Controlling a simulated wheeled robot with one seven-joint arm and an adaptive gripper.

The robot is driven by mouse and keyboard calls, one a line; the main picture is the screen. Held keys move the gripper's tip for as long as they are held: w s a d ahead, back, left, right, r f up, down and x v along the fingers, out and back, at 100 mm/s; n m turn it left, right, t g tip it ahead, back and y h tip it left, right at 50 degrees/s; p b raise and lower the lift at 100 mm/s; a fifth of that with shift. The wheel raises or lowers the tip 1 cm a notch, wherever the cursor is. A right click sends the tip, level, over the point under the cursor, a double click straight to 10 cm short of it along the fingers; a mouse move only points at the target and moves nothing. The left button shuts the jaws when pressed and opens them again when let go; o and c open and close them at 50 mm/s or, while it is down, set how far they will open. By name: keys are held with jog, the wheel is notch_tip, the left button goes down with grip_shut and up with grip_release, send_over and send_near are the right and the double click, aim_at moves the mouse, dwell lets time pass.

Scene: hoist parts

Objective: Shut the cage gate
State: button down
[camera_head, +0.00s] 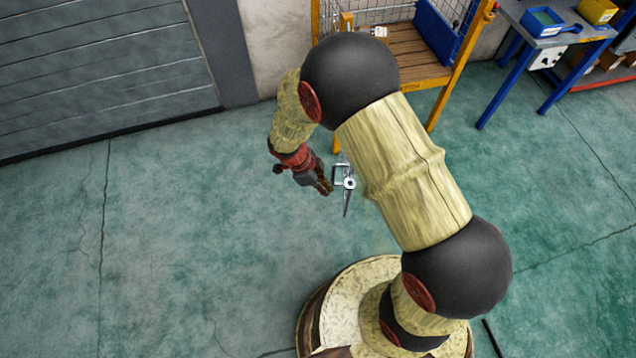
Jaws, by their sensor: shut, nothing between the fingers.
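The cage (436,78) stands at the top centre, with a yellow frame, wire mesh and a wooden slatted deck. Its upper part is cut off by the picture edge, and my arm hides part of its left side. I cannot tell which part is the gate or how far it stands open. My gripper (325,187) is shut and empty, left of my arm and in front of the cage, apart from the yellow frame. A small grey metal piece with a round white centre (349,184) shows just right of the fingertips; I cannot tell if they touch.
A blue bin (437,32) sits on the cage deck. A blue-legged bench (560,38) with a blue tray and a yellow box stands at the top right. A grey shutter door (100,70) closes the upper left. The green floor at left is clear.

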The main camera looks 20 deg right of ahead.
jog(key=shift+s+d, duration=0.3)
jog(key=shift+d, duration=0.7)
jog(key=shift+s+d, duration=0.25)
jog(key=shift+d, duration=0.7)
jog(key=shift+d, duration=0.1)
